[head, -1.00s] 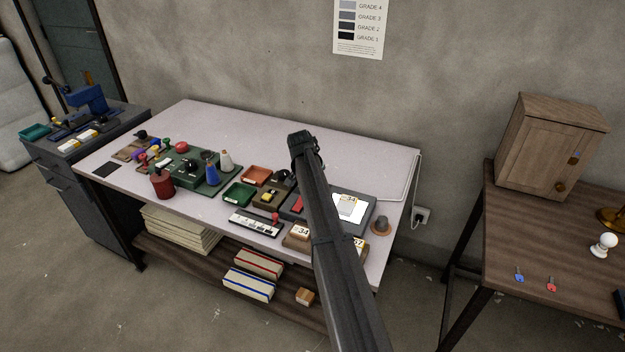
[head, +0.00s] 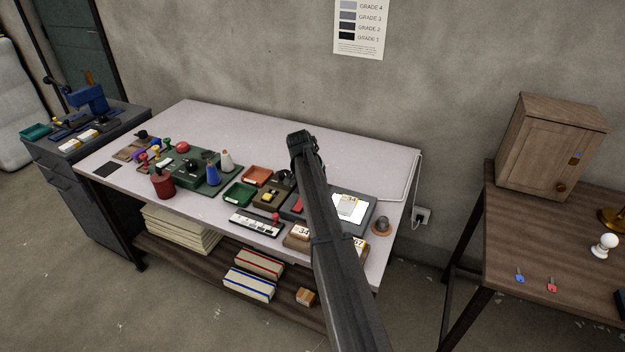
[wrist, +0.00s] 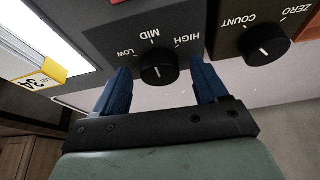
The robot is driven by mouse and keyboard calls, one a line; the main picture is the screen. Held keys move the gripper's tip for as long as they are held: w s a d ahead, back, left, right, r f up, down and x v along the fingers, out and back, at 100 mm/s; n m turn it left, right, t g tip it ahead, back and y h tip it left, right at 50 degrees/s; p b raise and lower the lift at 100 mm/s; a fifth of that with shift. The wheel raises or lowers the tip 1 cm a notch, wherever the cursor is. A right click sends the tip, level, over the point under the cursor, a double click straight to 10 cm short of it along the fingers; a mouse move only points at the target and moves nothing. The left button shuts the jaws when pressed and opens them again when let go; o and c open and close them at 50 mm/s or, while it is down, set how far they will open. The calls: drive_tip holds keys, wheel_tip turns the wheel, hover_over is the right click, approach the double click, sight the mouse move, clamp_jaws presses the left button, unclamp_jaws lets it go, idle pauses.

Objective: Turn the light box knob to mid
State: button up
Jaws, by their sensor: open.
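The light box knob (wrist: 158,73) is round and black with a white pointer line, and sits on a dark panel marked LOW, MID and HIGH in the wrist view. The exact mark its line points to is hard to tell. My gripper (wrist: 161,68) is open, with one blue finger on each side of the knob; a gap shows, and I see no clear contact. In the head view, the light box (head: 369,218) is a dark box with a bright white top at the right end of the workbench. My arm covers part of it, and my fingers are not distinguishable there.
A second black knob (wrist: 264,45), marked COUNT and ZERO, is just right of my right finger. A yellow-edged 34 tag (wrist: 40,80) lies by the bright panel. Trays, stamps and spools crowd the workbench (head: 290,130), whose back strip is clear.

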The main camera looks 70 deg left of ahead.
drive_tip(key=v, duration=1.4)
drive_tip(key=shift+w+d+f, duration=0.1)
drive_tip(key=shift+w+f, duration=0.05)
